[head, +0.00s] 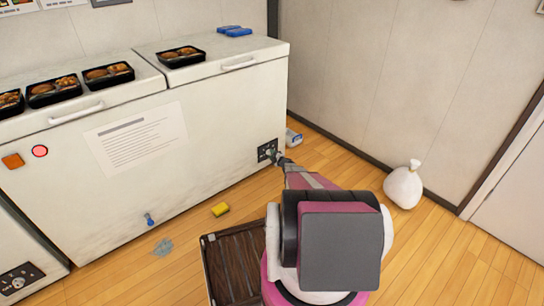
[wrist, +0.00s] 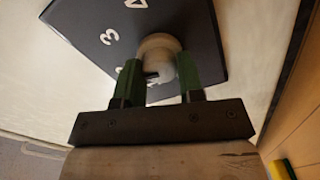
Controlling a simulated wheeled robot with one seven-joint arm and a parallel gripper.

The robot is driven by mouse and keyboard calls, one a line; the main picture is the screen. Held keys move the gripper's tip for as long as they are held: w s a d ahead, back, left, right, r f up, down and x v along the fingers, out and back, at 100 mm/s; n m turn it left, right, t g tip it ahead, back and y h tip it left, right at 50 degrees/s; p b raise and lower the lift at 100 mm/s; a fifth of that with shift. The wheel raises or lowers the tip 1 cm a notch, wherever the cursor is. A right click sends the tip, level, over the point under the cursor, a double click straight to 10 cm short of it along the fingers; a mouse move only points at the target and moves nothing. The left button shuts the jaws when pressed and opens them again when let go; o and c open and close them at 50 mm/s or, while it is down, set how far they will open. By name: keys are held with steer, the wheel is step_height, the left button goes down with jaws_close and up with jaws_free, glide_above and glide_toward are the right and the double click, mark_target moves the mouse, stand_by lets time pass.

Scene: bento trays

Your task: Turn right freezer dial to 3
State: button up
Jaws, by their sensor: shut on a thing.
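The right freezer dial is a pale round knob (wrist: 160,52) on a dark square plate (wrist: 95,22) with white numerals. A 3 and a 4 show on the plate in the wrist view; the other numerals are partly hidden. In the head view the dial plate (head: 267,150) is low on the right end of the white freezer's front. My gripper (wrist: 158,82) is shut on the knob, one green finger on each side. In the head view my gripper (head: 277,157) reaches the plate. The knob's pointer setting cannot be told.
Bento trays (head: 183,56) and blue packs (head: 234,31) lie on the white freezer (head: 220,110). A yellow sponge (head: 220,209), a dark slatted crate (head: 212,238) and a white bag (head: 403,187) are on the floor. Another dial plate (head: 20,278) is at the lower left.

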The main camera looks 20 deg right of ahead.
steer(key=m, duration=0.4)
steer(key=shift+m, duration=2)
steer(key=o, duration=0.9)
steer(key=shift+s, duration=0.15)
steer(key=v, duration=1)
steer(key=shift+s+d, duration=0.15)
steer(key=shift+s, duration=0.15)
